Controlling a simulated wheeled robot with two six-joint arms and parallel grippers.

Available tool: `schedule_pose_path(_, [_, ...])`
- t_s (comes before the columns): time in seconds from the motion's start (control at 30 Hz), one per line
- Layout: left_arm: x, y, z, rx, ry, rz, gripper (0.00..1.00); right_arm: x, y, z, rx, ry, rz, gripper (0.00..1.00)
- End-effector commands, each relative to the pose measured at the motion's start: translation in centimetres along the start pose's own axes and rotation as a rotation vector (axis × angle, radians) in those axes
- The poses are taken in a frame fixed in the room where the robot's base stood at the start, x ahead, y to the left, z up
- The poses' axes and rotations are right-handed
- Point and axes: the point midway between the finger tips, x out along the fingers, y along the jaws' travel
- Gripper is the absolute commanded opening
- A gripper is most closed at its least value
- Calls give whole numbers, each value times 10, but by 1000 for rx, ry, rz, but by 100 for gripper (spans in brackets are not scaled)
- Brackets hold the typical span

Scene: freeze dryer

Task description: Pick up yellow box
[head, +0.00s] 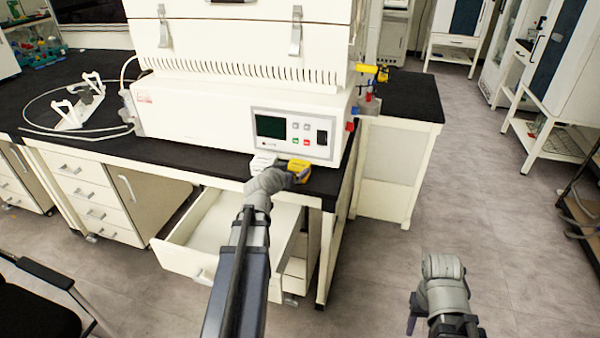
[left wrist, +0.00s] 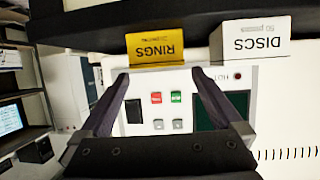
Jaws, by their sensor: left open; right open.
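The yellow box (head: 299,165), labelled RINGS, stands near the front edge of the black bench top, below the machine's control panel. In the left wrist view the yellow box (left wrist: 156,48) appears upside down, just beyond the fingertips. My left gripper (head: 297,178) is at the bench edge in front of it. In the left wrist view its fingers (left wrist: 162,77) are spread and empty, one toward each side of the box, with no visible contact. My right gripper (head: 412,324) is low over the floor at right, mostly hidden by its wrist, with nothing visible in it.
A white box (head: 262,162) labelled DISCS (left wrist: 254,40) stands just left of the yellow box in the head view. The white freeze dryer (head: 230,115) rises behind both. An open drawer (head: 190,255) juts out below the bench.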

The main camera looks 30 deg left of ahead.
Motion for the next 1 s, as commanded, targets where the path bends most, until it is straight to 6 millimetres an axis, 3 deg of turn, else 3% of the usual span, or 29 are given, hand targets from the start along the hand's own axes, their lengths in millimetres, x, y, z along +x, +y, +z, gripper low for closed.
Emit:
schedule_pose_path(0.27, [13,1,1,0,-1,2,100,6,0,0,0,0,0,50])
schedule_pose_path(0.6, [58,3,2,0,-1,2,100,23,-2,-2,0,0,0,50])
schedule_pose_path(0.83, [57,4,0,0,-1,2,100,22,-2,-1,0,0,0,50])
schedule_pose_path(1.0, [57,4,0,0,-1,2,81,22,-2,-1,0,0,0,50])
